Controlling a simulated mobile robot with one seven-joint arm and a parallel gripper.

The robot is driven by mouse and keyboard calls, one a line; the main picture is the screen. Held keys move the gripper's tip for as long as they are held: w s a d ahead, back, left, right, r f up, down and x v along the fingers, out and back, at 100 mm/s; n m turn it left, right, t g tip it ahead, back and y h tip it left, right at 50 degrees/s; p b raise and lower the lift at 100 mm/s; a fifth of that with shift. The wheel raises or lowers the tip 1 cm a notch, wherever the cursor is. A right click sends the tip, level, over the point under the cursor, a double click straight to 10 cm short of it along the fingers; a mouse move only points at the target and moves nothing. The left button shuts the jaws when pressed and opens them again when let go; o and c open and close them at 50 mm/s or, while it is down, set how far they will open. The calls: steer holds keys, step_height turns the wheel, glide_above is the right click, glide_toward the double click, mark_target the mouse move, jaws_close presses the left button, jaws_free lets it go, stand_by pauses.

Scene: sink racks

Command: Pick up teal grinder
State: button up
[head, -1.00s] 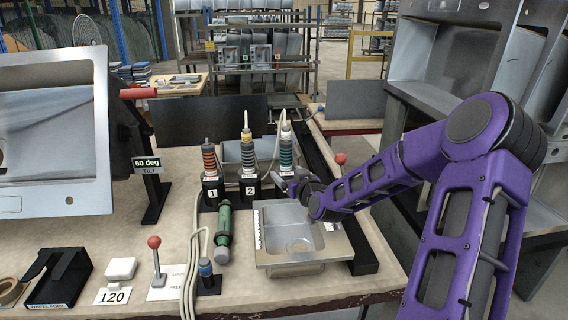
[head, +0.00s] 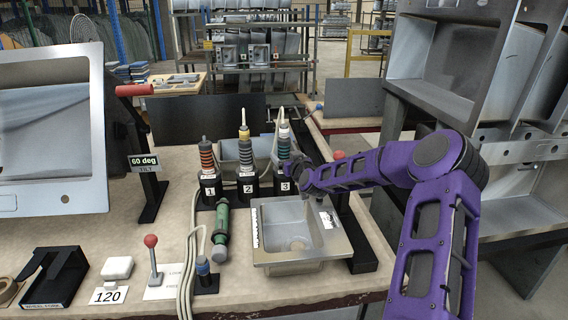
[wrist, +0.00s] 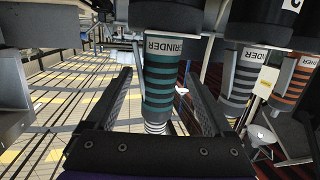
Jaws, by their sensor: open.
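The teal grinder (head: 284,149), dark with teal bands and a pale tip, stands upright in the black holder marked 3 (head: 285,187). In the wrist view the grinder (wrist: 162,85) appears upside down, with its label reading GRINDER. My gripper (head: 297,170) is at the right side of the grinder in the head view, where its fingers are hard to make out. In the wrist view my gripper (wrist: 162,100) is open, with one finger on each side of the grinder's banded body. Gaps show between fingers and body.
A red-banded tool (head: 207,157) in holder 1 and a grey-banded tool (head: 245,150) in holder 2 stand close to the left. A green tool (head: 221,222) lies on the bench. A small steel sink (head: 276,255) sits in front of the holders.

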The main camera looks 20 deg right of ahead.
steer(key=shift+w+f, duration=0.2)
steer(key=shift+w, duration=1.1)
steer(key=shift+w+f, duration=0.2)
steer(key=shift+w, duration=1.05)
steer(key=shift+c, duration=0.3)
jaws_close()
steer(key=shift+r, duration=0.2)
